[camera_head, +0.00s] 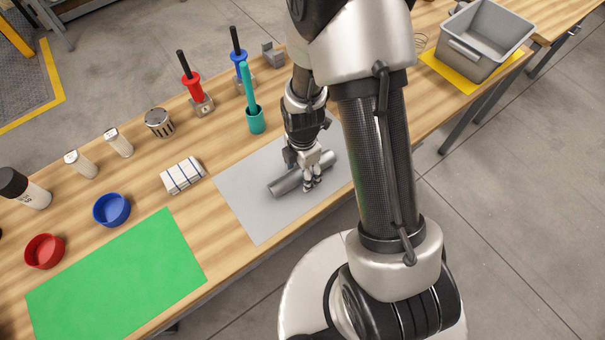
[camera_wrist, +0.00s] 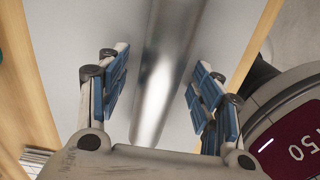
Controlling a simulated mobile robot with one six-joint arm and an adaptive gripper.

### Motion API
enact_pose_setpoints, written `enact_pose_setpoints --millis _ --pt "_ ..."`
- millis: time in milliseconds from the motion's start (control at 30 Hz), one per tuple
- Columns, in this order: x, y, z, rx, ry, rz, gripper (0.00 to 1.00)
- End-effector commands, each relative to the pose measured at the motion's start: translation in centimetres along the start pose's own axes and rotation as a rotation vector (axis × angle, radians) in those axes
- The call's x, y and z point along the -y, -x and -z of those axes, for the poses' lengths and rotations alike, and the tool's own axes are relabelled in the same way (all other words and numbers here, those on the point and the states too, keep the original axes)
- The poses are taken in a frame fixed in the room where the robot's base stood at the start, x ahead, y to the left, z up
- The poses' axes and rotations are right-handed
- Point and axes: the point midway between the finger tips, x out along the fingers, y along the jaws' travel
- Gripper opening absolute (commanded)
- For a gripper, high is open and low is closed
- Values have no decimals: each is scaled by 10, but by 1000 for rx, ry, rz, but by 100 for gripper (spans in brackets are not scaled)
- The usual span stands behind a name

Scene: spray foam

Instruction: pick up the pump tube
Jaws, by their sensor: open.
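The pump tube, a grey metal cylinder (camera_head: 288,183), lies on its side on a light grey mat (camera_head: 247,213) on the wooden table. My gripper (camera_head: 313,183) is low over the tube near its right part and hides some of it. In the wrist view the tube (camera_wrist: 165,80) runs between the two blue-padded fingers of my gripper (camera_wrist: 160,88). A gap shows on each side between finger and tube. The gripper is open. I cannot tell how far down the fingertips reach beside the tube.
Left of the mat are a white striped block (camera_head: 182,175), a blue bowl (camera_head: 111,209), a red bowl (camera_head: 44,251) and a green mat (camera_head: 120,272). Behind stand a teal holder (camera_head: 256,121) and red (camera_head: 192,88) and blue tools. A grey bin (camera_head: 480,42) stands at the right.

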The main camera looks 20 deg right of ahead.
Motion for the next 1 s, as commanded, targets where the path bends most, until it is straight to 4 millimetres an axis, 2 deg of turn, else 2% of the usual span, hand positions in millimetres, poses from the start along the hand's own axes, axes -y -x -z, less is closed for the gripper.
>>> enact_pose_setpoints --millis 133,1000 --pt "0 2 0 0 0 -1 59" --pt "0 2 0 0 0 -1 3"
